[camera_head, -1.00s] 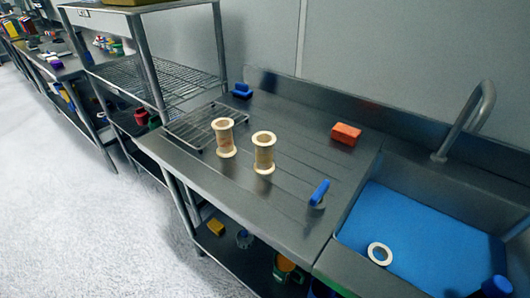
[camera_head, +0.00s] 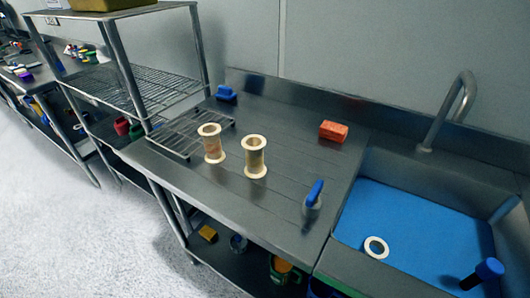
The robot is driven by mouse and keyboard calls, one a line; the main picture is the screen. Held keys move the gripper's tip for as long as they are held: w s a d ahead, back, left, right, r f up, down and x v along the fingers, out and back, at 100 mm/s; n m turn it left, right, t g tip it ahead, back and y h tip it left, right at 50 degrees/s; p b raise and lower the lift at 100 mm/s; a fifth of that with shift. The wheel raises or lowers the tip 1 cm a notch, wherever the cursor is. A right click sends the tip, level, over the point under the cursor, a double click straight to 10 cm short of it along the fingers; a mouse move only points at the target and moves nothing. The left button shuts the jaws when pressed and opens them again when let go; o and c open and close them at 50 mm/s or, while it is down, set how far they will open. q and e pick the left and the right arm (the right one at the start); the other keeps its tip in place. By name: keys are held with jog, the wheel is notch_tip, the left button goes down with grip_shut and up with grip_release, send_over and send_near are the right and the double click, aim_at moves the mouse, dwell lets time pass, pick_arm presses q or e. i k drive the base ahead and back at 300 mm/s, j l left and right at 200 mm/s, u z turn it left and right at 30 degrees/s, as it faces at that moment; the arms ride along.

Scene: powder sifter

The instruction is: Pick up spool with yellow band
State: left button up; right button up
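Two cream spools with flared ends stand upright on the metal counter. The right spool (camera_head: 255,158) has a yellowish-olive band around its middle. The left spool (camera_head: 212,145) has a more orange-brown band. They stand a small gap apart, and nothing touches them. Neither of my grippers shows in the head view.
The counter (camera_head: 285,205) is mostly clear around the spools. A wire rack (camera_head: 185,135) lies behind the left spool. An orange-red block (camera_head: 333,131), a blue-handled tool (camera_head: 314,193) and a blue object (camera_head: 226,93) stand apart. A sink with a blue bottom (camera_head: 405,215) holds a white ring (camera_head: 376,248).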

aim_at(253, 145)
jog(key=i+j+z, duration=0.1)
jog(key=j+z, duration=1.1)
jog(key=j, duration=0.15)
jog(key=k+j+z, duration=0.15)
jog(key=j+z, duration=0.25)
